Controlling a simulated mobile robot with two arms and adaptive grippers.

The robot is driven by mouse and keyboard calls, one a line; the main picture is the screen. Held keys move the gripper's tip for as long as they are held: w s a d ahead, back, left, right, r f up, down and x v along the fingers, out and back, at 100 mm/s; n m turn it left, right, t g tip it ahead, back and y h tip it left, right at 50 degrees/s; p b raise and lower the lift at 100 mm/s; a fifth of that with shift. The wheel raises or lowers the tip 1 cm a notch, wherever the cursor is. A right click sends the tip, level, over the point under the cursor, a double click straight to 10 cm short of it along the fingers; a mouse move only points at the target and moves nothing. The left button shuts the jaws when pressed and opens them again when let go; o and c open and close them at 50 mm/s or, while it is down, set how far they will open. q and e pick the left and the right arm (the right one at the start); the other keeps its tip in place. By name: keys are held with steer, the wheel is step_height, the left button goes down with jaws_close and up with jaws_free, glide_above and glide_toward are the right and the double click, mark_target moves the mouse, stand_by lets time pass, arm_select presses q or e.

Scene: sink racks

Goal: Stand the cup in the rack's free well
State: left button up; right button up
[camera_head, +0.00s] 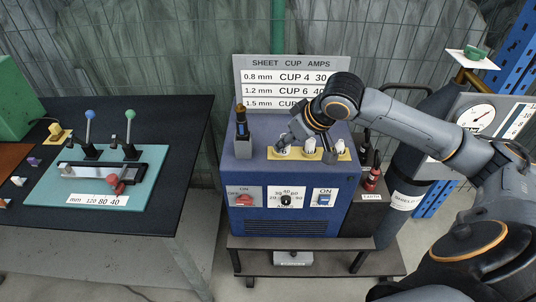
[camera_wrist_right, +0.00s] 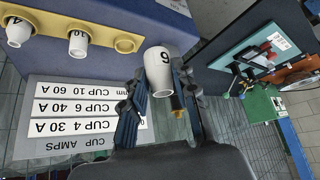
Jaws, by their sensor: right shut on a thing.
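My right gripper (camera_wrist_right: 160,84) is shut on a white cup (camera_wrist_right: 158,68) marked 6, with one finger on each side of it. In the head view the gripper (camera_head: 287,143) is over the left end of the yellow rack (camera_head: 297,156), with the cup (camera_head: 282,153) below it. In the wrist view the rack (camera_wrist_right: 48,29) holds a cup marked 4 (camera_wrist_right: 18,31) and a cup marked 10 (camera_wrist_right: 78,43). Its free well (camera_wrist_right: 125,45) shows as an empty round opening beside the held cup. The cup appears apart from the well. My left gripper is out of view.
The rack sits on a blue machine (camera_head: 262,178) with knobs in front. A dark upright tool (camera_head: 242,135) stands left of the rack. A sign (camera_head: 290,77) rises behind. A grey cylinder (camera_head: 405,185) stands right, and a dark table (camera_head: 180,140) with a teal fixture (camera_head: 60,200) left.

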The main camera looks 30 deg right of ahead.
steer(key=w+d+f+p, duration=0.1)
steer(key=w+d+f, duration=0.1)
steer(key=w, duration=0.1)
steer(key=w+d+f+p, duration=0.1)
steer(key=w+d+f, duration=0.1)
steer(key=w+f, duration=0.1)
steer(key=w+d+f+p, duration=0.1)
steer(key=w+d+f, duration=0.1)
steer(key=w+f, duration=0.1)
steer(key=shift+w+f, duration=0.25)
steer(key=shift+w, duration=0.5)
steer(key=shift+w+f, duration=0.2)
steer(key=shift+f, duration=0.1)
step_height(320, 180, down, 3)
steer(key=shift+d+p, duration=0.1)
steer(key=shift+p, duration=0.8)
steer(key=shift+f, duration=0.15)
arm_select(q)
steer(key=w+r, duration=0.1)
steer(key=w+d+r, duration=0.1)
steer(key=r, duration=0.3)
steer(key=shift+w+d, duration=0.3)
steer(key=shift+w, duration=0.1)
arm_select(e)
steer(key=shift+f, duration=0.1)
steer(key=o, duration=1)
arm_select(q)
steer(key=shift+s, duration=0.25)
